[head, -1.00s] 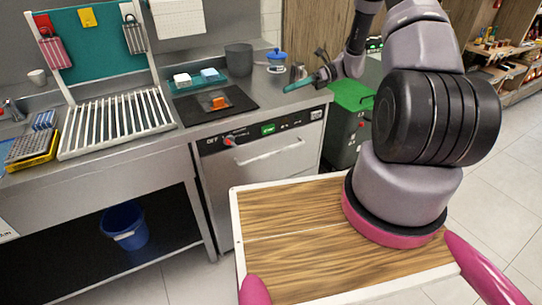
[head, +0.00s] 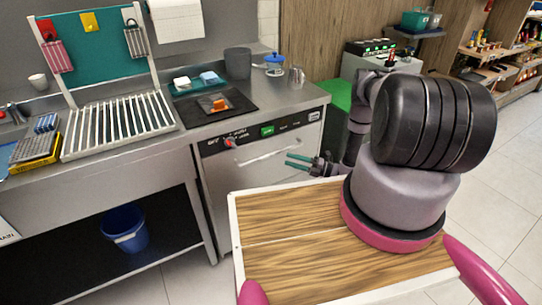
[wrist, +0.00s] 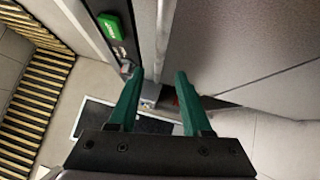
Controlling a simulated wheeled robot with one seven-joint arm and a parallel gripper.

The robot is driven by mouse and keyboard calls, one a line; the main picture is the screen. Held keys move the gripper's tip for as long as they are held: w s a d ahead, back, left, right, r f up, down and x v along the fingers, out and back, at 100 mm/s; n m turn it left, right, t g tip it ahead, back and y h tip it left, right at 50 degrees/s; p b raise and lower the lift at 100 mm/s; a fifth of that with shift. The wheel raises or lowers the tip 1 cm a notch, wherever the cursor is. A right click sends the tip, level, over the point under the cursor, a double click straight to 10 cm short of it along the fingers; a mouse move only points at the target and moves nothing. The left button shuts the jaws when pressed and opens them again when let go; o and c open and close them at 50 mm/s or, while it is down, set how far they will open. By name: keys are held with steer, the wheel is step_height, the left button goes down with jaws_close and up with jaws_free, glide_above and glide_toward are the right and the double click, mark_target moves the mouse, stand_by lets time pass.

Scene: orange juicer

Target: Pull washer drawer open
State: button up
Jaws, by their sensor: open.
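The washer (head: 235,190) is a steel undercounter machine with a control strip (head: 285,127) and green display along its top front. Its front looks closed. The pale handle bar (head: 258,157) runs across the front below the controls. My gripper (head: 290,161), with green fingers, is open and empty near the right end of the handle. In the wrist view my gripper (wrist: 158,85) has its fingers spread, and a bright metal bar (wrist: 162,40) shows beyond and between the tips. The green display (wrist: 110,27) is at upper left there. I cannot tell whether the fingers touch the bar.
A wooden board (head: 290,215) on my base lies below the gripper. The steel counter above holds a dark mat (head: 210,112), a grey pot (head: 238,63) and a drying rack (head: 117,125). A green bin (head: 337,95) stands right of the washer. A blue bucket (head: 125,228) sits on the lower shelf.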

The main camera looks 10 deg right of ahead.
mark_target(271, 154)
steer(key=x, duration=0.9)
jaws_close()
stand_by(1.2)
